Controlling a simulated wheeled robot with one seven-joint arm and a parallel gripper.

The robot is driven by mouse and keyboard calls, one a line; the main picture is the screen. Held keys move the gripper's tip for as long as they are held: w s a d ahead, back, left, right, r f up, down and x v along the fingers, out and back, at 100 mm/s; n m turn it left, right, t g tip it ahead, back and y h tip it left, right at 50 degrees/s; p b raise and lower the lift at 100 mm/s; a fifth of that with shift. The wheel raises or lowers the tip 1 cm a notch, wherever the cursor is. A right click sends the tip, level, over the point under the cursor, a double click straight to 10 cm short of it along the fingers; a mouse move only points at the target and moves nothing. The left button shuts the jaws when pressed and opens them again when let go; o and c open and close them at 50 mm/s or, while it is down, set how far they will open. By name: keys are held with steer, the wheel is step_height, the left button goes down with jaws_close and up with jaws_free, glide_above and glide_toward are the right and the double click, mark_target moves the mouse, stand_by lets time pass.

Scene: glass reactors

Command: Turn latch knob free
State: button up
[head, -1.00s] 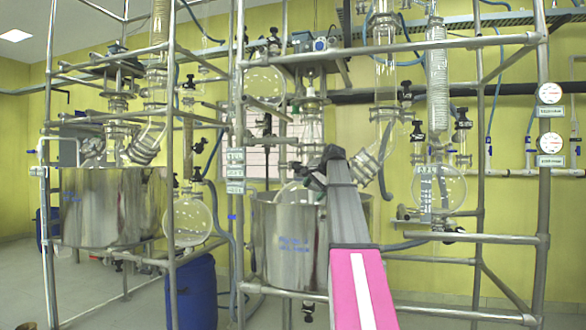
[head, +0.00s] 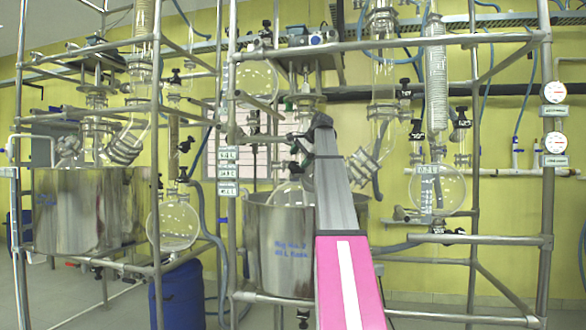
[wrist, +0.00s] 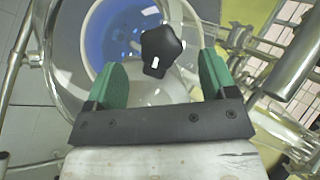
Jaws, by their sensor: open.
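The latch knob (wrist: 161,50) is a black, star-shaped knob with a white mark on its face, in the upper middle of the wrist view. My gripper (wrist: 163,67) has its two green fingers spread wide, one on each side of the knob in the picture. The fingers appear apart from the knob, and I cannot tell the depth left between them. In the head view my gripper (head: 295,158) is small and partly hidden by my arm, in front of the right reactor frame. I cannot pick out this knob there.
Clear round glass and a blue surface (wrist: 112,40) lie behind the knob. Metal pipes (wrist: 298,65) stand at right in the wrist view. In the head view a steel vessel (head: 278,250) stands below my arm, with a blue drum (head: 185,297) to its left. Frame rails (head: 460,240) surround the area.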

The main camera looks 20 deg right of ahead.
mark_target(295, 164)
steer(key=shift+x, duration=2.7)
steer(key=shift+c, duration=0.3)
steer(key=c, duration=0.9)
